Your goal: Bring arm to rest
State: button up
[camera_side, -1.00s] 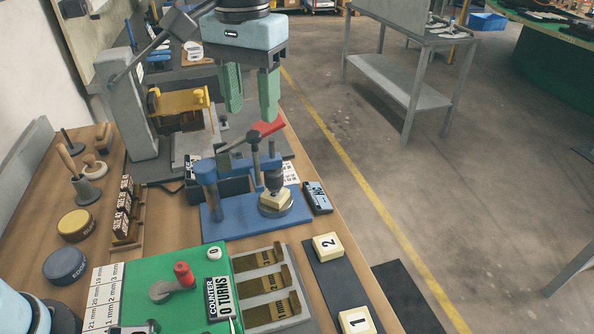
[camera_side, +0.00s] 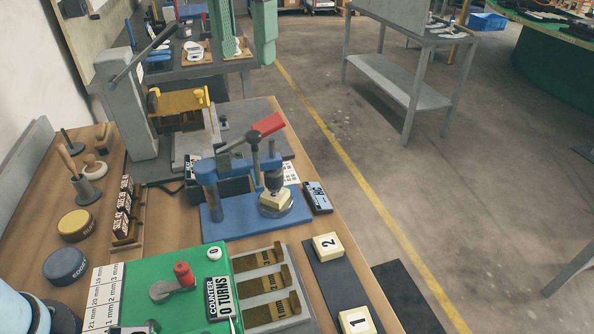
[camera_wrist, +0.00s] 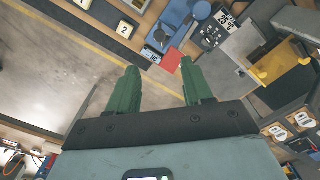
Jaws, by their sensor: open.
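My gripper (camera_side: 246,40) is at the top edge of the side view, with only its green fingers showing. The fingers are apart with nothing between them. They also show in the wrist view (camera_wrist: 162,80), spread and empty over the floor and the bench edge. The gripper is well above the press and touches nothing there.
A green board (camera_side: 180,270) with a turns counter (camera_side: 217,297) and a slotted grey rack (camera_side: 270,285) lie in front. Blocks 1 (camera_side: 357,320) and 2 (camera_side: 327,246) sit on a dark strip. A yellow-topped fixture (camera_side: 180,100) stands behind the press. Open floor lies to the right.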

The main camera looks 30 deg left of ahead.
jog(key=s+a+f+t, duration=0.3)
jog(key=s+a+f, duration=0.1)
jog(key=a+f, duration=0.4)
jog(key=s+a+f+t, duration=0.4)
jog(key=a+f, duration=0.5)
jog(key=f, duration=0.3)
jog(key=shift+s+a+f, duration=0.15)
jog(key=shift+s, duration=0.2)
